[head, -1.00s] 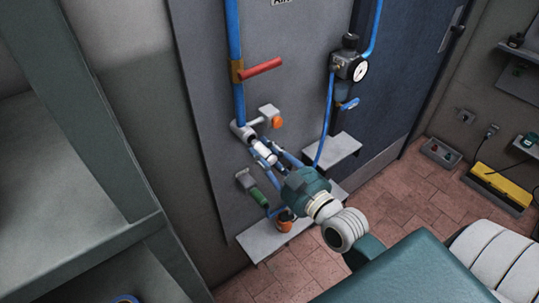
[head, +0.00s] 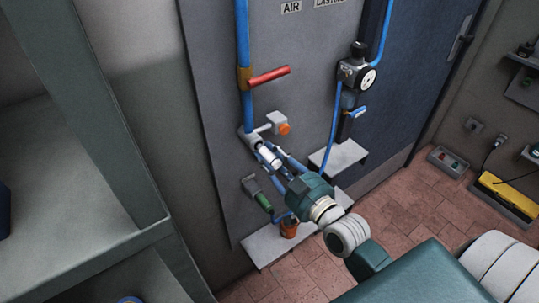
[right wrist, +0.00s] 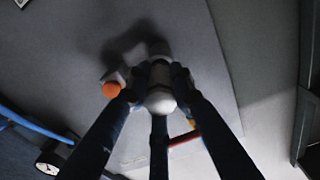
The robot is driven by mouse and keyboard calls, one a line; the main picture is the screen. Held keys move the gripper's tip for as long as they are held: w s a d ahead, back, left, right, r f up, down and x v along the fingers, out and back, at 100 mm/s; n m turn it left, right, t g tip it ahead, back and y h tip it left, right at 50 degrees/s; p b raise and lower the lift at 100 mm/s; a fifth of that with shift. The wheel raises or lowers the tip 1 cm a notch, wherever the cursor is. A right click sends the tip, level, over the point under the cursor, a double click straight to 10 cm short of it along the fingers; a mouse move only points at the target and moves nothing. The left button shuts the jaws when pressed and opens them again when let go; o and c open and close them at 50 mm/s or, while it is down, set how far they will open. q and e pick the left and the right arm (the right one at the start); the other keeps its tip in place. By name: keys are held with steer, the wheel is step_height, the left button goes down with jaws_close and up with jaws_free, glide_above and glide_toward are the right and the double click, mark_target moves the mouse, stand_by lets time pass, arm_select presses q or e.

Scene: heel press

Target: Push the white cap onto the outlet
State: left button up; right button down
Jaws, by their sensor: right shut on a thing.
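The white cap (head: 268,156) is a small white cylinder in front of the panel. My right gripper (head: 270,158) comes in from the lower right, its long blue fingers shut on the cap from both sides. In the right wrist view the cap's rounded near end (right wrist: 160,102) shows between the fingertips (right wrist: 158,78). The outlet (head: 247,134) is a pale grey fitting on the panel below the blue pipe, directly beyond the cap. It also shows in the right wrist view (right wrist: 158,49), in line with the cap. The fingers partly hide the contact, so I cannot tell how far the cap is seated. My left gripper is not in view.
An orange knob (head: 283,129) sits just right of the outlet, and a red lever (head: 269,75) above it. A gauge (head: 368,79) is to the right. A grey shelf frame (head: 95,120) stands at left.

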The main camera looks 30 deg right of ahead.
steer(key=shift+p, duration=0.55)
stand_by(0.9)
steer(key=shift+w+a+r, duration=0.1)
steer(key=shift+w, duration=0.65)
steer(key=c, duration=1.5)
jaws_free()
steer(key=shift+o, duration=0.3)
steer(key=shift+w, duration=0.15)
steer(key=s+d, duration=0.1)
steer(key=s, duration=1.1)
steer(key=shift+d, duration=0.3)
steer(key=shift+f, duration=0.2)
